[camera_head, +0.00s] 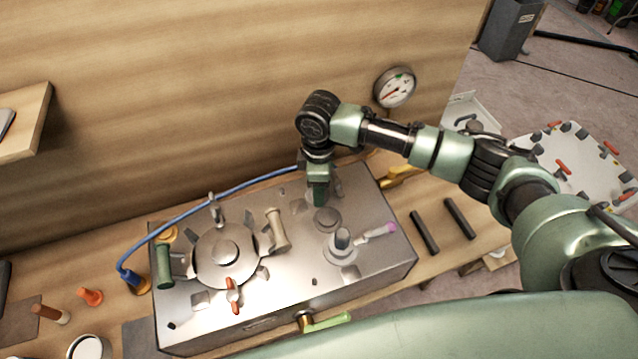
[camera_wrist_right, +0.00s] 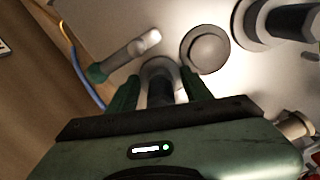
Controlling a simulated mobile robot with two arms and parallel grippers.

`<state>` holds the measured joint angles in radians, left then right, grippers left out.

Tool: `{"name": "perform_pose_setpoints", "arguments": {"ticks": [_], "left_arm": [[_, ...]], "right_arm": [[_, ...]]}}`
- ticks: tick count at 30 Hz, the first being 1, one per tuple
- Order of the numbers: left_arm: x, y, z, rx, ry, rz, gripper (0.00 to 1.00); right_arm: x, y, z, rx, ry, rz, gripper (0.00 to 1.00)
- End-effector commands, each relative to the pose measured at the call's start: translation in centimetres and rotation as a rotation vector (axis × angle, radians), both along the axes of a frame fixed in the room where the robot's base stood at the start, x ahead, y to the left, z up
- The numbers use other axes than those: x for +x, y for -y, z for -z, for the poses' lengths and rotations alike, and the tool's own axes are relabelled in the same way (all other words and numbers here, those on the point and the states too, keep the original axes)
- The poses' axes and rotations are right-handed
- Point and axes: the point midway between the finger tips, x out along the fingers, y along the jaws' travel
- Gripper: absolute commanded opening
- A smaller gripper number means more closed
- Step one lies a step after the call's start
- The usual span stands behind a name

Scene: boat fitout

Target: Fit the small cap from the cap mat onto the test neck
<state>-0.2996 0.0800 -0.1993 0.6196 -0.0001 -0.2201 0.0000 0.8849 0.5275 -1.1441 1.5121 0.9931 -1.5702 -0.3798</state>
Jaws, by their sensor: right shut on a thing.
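My right gripper (camera_head: 320,198) points down at the back of the metal box, close above its top. In the right wrist view its green fingers (camera_wrist_right: 160,95) are shut on a grey round piece (camera_wrist_right: 160,72) between them. I cannot tell whether this is the small cap, the test neck, or the cap seated on the neck, since the fingers and palm hide its lower part. A low round grey disc (camera_head: 327,218) lies just in front of the gripper; it also shows in the wrist view (camera_wrist_right: 206,49). I cannot identify the cap mat with certainty. My left gripper is not in view.
The box top (camera_head: 290,290) carries a round hatch (camera_head: 225,254) with clamps and a neck (camera_head: 341,240) with a pink-tipped lever. A blue hose (camera_head: 210,203) runs along its back. A gauge (camera_head: 395,88) is on the wall. An orange plug (camera_head: 90,296) stands on the bench left.

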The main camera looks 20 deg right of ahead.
Motion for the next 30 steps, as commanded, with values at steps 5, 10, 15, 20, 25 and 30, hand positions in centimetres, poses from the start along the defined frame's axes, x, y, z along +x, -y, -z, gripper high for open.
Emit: {"name": "perform_pose_setpoints", "arguments": {"ticks": [5, 10, 15, 20, 25, 30], "left_arm": [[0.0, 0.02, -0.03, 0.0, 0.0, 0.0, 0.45], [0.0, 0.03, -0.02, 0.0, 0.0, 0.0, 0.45], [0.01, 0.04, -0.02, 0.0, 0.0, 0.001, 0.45], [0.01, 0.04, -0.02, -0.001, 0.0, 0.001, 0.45], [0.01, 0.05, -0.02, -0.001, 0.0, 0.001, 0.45], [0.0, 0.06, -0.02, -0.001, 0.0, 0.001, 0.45]], "right_arm": [[0.01, -0.04, 0.23, 0.001, 0.0, -0.001, 0.09], [0.0, -0.03, 0.23, 0.001, 0.0, 0.0, 0.09], [0.0, -0.02, 0.22, 0.0, 0.0, 0.0, 0.75], [-0.01, -0.01, 0.22, 0.0, 0.0, 0.0, 0.75], [-0.01, 0.01, 0.24, 0.0, 0.0, 0.0, 1.0], [-0.01, 0.01, 0.24, 0.0, 0.0, 0.0, 1.0]]}}
